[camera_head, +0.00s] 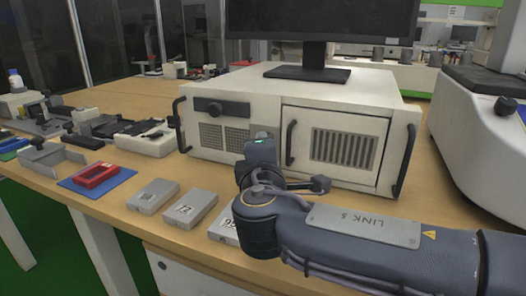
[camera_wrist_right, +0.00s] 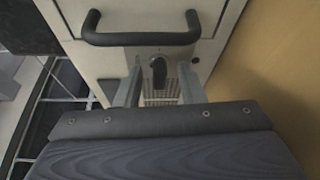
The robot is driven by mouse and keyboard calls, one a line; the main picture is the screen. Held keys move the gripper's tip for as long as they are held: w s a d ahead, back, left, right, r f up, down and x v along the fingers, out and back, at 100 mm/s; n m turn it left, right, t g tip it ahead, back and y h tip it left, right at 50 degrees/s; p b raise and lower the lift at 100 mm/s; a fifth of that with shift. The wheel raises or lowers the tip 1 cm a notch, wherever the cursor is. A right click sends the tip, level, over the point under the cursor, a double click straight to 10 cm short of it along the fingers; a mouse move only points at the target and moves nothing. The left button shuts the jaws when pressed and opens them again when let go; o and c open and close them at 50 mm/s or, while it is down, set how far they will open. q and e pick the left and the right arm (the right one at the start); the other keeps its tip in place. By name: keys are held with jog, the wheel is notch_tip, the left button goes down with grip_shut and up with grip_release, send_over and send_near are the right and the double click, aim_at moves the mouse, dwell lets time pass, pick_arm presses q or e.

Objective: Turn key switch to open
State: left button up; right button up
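The key switch (camera_wrist_right: 158,70) is a small dark knob on the light front panel of a white equipment case (camera_head: 365,88). It shows in the right wrist view between my right gripper's fingers. My right gripper (camera_wrist_right: 160,88) is open, with one finger on each side of the switch and visible gaps to it. In the head view, my right gripper (camera_head: 262,150) is in front of the case, left of the door handle (camera_head: 291,143), and the switch appears hidden behind it. The exact distance to the panel cannot be told. My left gripper is not in view.
A black bar handle (camera_wrist_right: 140,38) crosses the panel just beyond the switch in the wrist view. A monitor (camera_head: 310,72) stands on the case. Small grey boxes (camera_head: 153,196) and a red part on a blue mat (camera_head: 120,179) lie on the wooden table at left.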

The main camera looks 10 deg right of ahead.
jog(key=p+v, duration=0.2)
jog(key=v, duration=0.5)
jog(key=shift+s, duration=0.45)
jog(key=shift+a, duration=0.1)
